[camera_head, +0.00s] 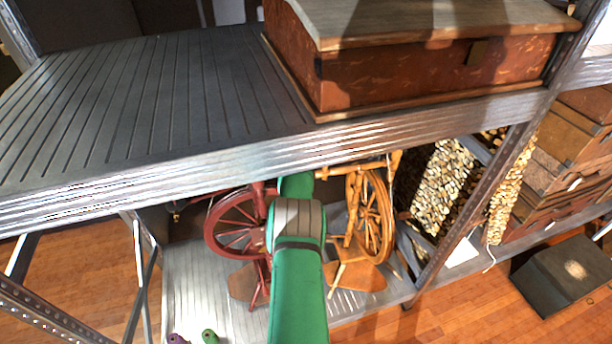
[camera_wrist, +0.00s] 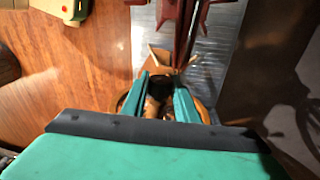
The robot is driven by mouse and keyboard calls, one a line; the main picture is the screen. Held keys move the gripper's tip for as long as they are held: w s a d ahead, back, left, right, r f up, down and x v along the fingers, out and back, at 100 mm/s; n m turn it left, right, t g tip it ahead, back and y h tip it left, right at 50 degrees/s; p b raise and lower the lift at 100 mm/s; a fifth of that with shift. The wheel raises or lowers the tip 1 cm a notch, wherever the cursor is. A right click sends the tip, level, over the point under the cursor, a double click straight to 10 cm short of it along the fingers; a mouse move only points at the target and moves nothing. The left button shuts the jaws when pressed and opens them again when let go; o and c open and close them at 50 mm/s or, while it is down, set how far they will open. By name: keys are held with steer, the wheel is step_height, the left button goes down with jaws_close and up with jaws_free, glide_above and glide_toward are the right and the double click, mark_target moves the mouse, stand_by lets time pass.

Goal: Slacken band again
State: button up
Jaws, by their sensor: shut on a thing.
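A dark red spinning wheel (camera_head: 236,222) and a light orange wooden spinning wheel (camera_head: 370,217) stand on the lower shelf. My green arm reaches in between them and hides its own gripper in the head view. In the wrist view my gripper (camera_wrist: 163,88) has its two teal fingers closed around a small brown wooden part (camera_wrist: 152,106). Orange wood shows just beyond the fingertips and on both sides of them. Dark red wooden posts (camera_wrist: 186,28) stand beyond. I cannot make out the drive band, nor which part the fingers hold.
The metal upper shelf (camera_head: 130,115) passes above my arm and carries a brown wooden chest (camera_head: 430,75). A slanted metal post (camera_head: 470,205) stands at the right. Two small objects, purple and green (camera_head: 209,336), lie at the lower shelf's front. A dark box (camera_head: 568,275) sits on the floor.

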steer(key=shift+s+f, duration=0.15)
steer(key=shift+f, duration=0.1)
stand_by(0.5)
steer(key=o, duration=1.1)
steer(key=shift+c, duration=0.2)
steer(key=shift+r, duration=0.1)
steer(key=shift+t, duration=0.9)
